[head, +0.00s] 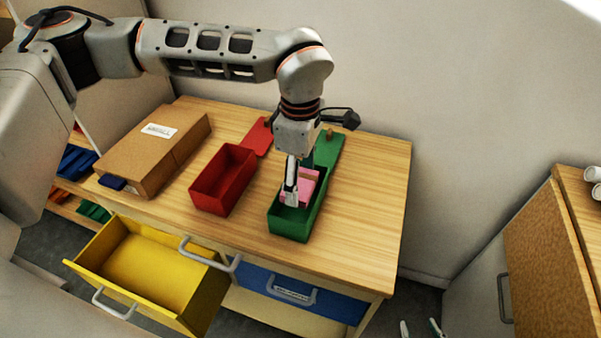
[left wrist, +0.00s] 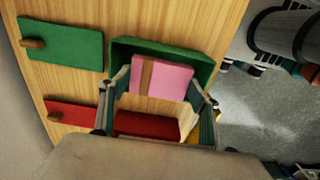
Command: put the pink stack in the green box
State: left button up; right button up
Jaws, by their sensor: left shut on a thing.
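The pink stack (head: 309,183), with a brown band across it, also shows in the left wrist view (left wrist: 174,80). My left gripper (head: 291,196) is shut on it, with a finger on either side in the left wrist view (left wrist: 158,98). The stack is over the open green box (head: 289,224), partly within its outline. I cannot tell whether it touches the box floor. The green box's rim shows behind the stack in the left wrist view (left wrist: 205,66). My right gripper (head: 420,328) shows only its two fingertips, apart, at the bottom edge.
An open red box (head: 209,190) stands left of the green box. A green lid (head: 328,150) and a red lid (head: 260,137) lie behind them. A cardboard box (head: 150,155) is at the table's left. An open yellow drawer (head: 150,270) juts out below. The table's right side is clear.

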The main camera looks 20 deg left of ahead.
pick_arm(q)
notch_tip(320, 180, down, 4)
jog(key=shift+r+b, duration=0.25)
jog(key=shift+b, duration=0.6)
jog(key=shift+f+b, duration=0.5)
jog(key=shift+f, duration=0.6)
pick_arm(e)
jog(key=f, duration=0.2)
jog(key=s+f, duration=0.1)
jog(key=f, duration=0.1)
pick_arm(q)
jog(key=o, duration=1.2)
notch_tip(320, 180, up, 12)
jog(key=shift+r, duration=0.1)
pick_arm(e)
jog(key=shift+f, duration=0.1)
